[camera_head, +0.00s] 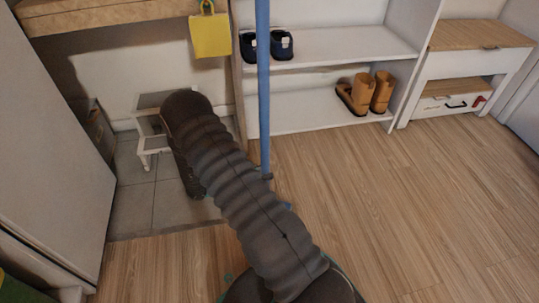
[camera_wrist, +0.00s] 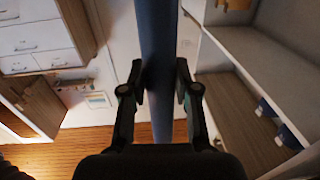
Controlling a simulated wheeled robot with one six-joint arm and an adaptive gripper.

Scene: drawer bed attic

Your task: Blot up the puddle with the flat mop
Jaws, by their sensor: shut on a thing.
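The flat mop's blue pole (camera_head: 263,90) stands nearly upright in the head view, in front of the shoe shelf, its lower part passing behind my arm. The mop's flat head is not clearly seen; only small bluish bits show at the arm's edges. In the wrist view, my gripper (camera_wrist: 160,76) is shut on the pole (camera_wrist: 158,30), one finger on each side. I cannot make out the puddle in either view; my arm covers part of the floor.
A white shelf (camera_head: 335,46) holds dark blue shoes (camera_head: 281,45) and tan boots (camera_head: 379,93). A small step stool (camera_head: 146,140) stands on grey tiles at left, near a white cabinet side (camera_head: 50,140). The wooden floor (camera_head: 420,210) at right is clear.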

